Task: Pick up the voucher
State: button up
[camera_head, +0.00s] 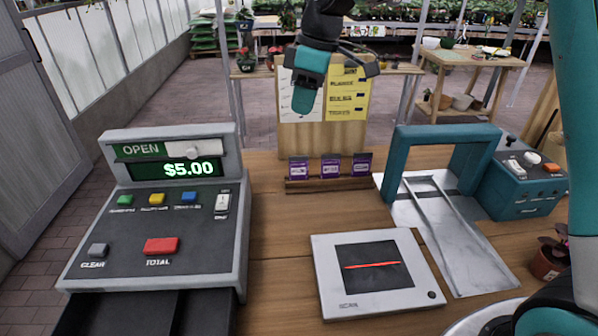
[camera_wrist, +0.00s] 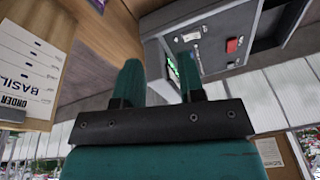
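I cannot make out which item is the voucher. Three purple cards (camera_head: 330,167) stand in a small wooden rack on the counter. Behind them a wooden board (camera_head: 312,140) carries a white sheet (camera_head: 286,95) and a yellow sheet (camera_head: 350,95). My gripper (camera_head: 305,106) hangs in front of this board, above the purple cards, and covers part of the sheets. In the wrist view its two teal fingers (camera_wrist: 159,66) are apart with nothing between them. A white order sheet (camera_wrist: 28,68) reading "BASIL" is at the left of that view.
A grey cash register (camera_head: 160,215) showing $5.00 stands at left; it also shows in the wrist view (camera_wrist: 225,45). A white scanner pad (camera_head: 330,262) lies at front centre. A teal arch (camera_head: 445,133) over a metal tray (camera_head: 465,250) and a teal button box (camera_head: 520,185) stand at right.

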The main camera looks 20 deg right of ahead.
jog(key=w+d+f+n, duration=0.1)
jog(key=w+d+f, duration=0.15)
jog(key=w, duration=0.25)
jog(key=w+d+f+n, duration=0.2)
jog(key=w+f, duration=0.1)
jog(key=w, duration=0.3)
jog(key=p, duration=0.2)
send_over(299, 160)
jog(key=d+f+x, duration=0.1)
jog(key=d+x, duration=0.1)
jog(key=x, duration=0.9)
jog(key=shift+h, duration=0.4)
jog(key=shift+d+f+p, duration=0.1)
jog(key=shift+f+p, duration=0.65)
jog(key=shift+f, duration=0.6)
jog(key=shift+d+f+p, duration=0.15)
jog(key=shift+f+p, duration=0.6)
jog(key=shift+f, duration=0.6)
grip_shut()
